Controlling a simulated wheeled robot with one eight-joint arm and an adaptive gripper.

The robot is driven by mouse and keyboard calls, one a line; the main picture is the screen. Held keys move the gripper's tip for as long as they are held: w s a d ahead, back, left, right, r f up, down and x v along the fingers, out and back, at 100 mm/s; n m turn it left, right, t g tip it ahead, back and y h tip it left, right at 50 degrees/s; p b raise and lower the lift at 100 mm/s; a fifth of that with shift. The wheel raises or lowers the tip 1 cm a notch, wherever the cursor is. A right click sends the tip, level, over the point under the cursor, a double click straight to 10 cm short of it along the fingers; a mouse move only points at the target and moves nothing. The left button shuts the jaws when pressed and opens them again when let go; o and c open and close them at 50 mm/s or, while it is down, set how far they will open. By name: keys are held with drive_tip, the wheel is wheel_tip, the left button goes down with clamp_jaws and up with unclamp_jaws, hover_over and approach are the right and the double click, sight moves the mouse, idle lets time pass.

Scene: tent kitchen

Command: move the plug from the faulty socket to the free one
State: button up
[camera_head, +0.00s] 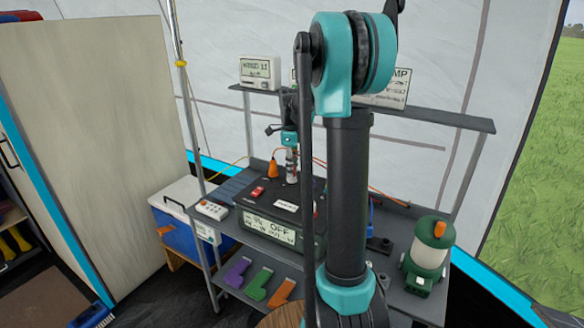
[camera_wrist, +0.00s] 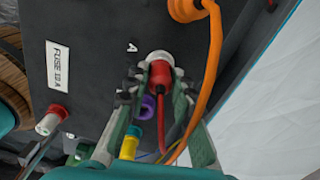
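The red plug (camera_wrist: 161,72) sits at the socket by the letter A on the dark panel of the power unit, with a pale round part at its end and a red cord hanging down. My gripper (camera_wrist: 162,82) has one finger on each side of it, with the fingertips close against it. In the head view my gripper (camera_head: 290,142) is above the unit (camera_head: 262,236), whose screen reads OFF. A purple ring (camera_wrist: 148,106) and a yellow part (camera_wrist: 130,144) show partly hidden between my fingers. I cannot tell which socket is free.
An orange plug (camera_wrist: 187,9) with its thick cord is close on the right in the wrist view. A green lantern (camera_head: 427,257) stands on the bench at right, and a shelf (camera_head: 440,118) runs behind.

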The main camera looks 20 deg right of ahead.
drive_tip(key=o, duration=0.4)
